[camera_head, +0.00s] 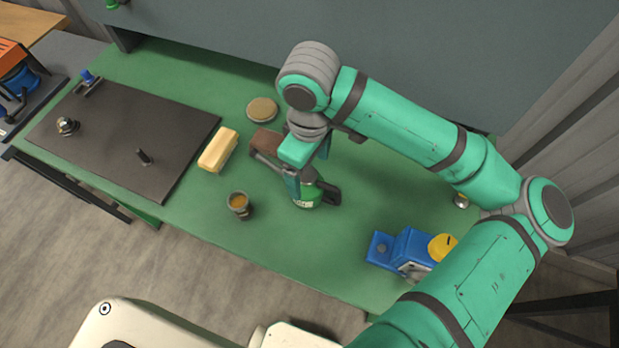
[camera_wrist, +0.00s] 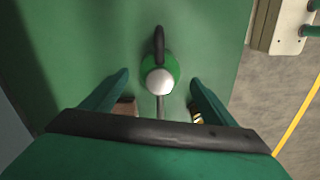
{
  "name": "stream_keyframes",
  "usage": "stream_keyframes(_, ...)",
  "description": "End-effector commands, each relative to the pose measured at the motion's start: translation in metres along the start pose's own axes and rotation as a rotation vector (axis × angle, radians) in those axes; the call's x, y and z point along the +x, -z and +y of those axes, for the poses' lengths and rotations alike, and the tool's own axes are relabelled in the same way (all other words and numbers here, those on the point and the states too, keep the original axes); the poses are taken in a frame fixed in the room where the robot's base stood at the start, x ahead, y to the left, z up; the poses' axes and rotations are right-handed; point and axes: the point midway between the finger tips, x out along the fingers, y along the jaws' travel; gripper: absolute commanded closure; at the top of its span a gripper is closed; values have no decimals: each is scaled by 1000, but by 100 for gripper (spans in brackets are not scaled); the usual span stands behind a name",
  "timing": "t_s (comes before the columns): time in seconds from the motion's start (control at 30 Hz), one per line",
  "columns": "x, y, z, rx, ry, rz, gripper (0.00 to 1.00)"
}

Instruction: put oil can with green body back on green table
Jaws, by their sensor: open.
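The oil can (camera_head: 308,192) with the green body stands on the green table (camera_head: 265,235), below my gripper in the head view. In the wrist view the oil can (camera_wrist: 160,75) shows from above, with a pale round top, a dark handle at the far side and a thin spout toward my palm. My gripper (camera_wrist: 160,88) is open, with one finger on each side of the can's spout side and gaps to both. In the head view my gripper (camera_head: 300,178) partly hides the can. I cannot tell the exact height of the fingertips against the can.
A yellow block (camera_head: 218,150), a small cup (camera_head: 239,204), a round lid-like disc (camera_head: 262,110) and a brown block (camera_head: 267,141) are near the can. A blue device (camera_head: 400,248) sits to the right. A dark plate (camera_head: 120,140) with posts covers the left. The front middle is clear.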

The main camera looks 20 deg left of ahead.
Motion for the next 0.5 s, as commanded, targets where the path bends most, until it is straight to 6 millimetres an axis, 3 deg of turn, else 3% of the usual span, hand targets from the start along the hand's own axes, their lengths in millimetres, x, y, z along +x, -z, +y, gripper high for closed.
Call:
stream_keyframes(0.2,-32,0,0,-1,0,0,20)
stream_keyframes(0.5,-43,0,0,-1,1,-1,20)
